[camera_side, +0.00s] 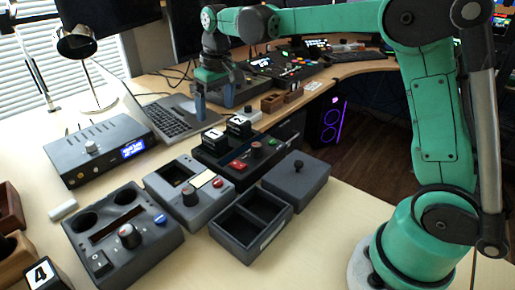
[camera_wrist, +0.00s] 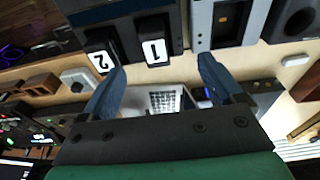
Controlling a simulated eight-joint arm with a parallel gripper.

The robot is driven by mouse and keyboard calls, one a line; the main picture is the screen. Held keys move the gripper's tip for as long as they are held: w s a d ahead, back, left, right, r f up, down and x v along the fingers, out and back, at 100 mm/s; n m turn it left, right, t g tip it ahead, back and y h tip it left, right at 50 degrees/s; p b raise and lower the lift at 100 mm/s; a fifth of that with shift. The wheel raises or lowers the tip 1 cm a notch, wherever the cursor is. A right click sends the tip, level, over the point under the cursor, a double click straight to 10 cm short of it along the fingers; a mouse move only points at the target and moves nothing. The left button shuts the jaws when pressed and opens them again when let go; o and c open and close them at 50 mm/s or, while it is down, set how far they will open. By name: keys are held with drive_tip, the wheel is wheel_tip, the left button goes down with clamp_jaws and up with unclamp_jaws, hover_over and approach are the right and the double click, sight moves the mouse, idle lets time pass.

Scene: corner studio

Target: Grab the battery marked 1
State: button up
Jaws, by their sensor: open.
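The battery marked 1 (camera_wrist: 155,46) is a black block with a white label, standing in the dark device (camera_side: 216,163) with the red and green buttons. In the side view it appears to be the left block (camera_side: 212,142) of the pair. The battery marked 2 (camera_wrist: 101,58) stands beside it; it also shows in the side view (camera_side: 238,127). My gripper (camera_side: 223,102) is open and empty, behind the pair in the side view. In the wrist view, the battery marked 1 shows between and beyond the blue fingertips (camera_wrist: 161,64).
A battery marked 4 (camera_side: 41,274) is at the lower left. A grey box with a dark square recess (camera_side: 205,212), a two-compartment tray (camera_side: 240,247) and a joystick box (camera_side: 297,188) stand close around the dark device. A laptop (camera_side: 165,122) lies behind.

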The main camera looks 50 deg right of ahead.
sight(212, 133)
drive_tip(key=shift+g, duration=0.9)
drive_tip(key=w+f, duration=0.1)
drive_tip(key=f, duration=0.1)
drive_tip(key=w+d+f, duration=0.1)
drive_tip(key=w+f, duration=0.1)
drive_tip(key=shift+w+f, duration=0.15)
drive_tip(key=shift+w, duration=0.1)
drive_tip(key=shift+f, duration=2.9)
clamp_jaws()
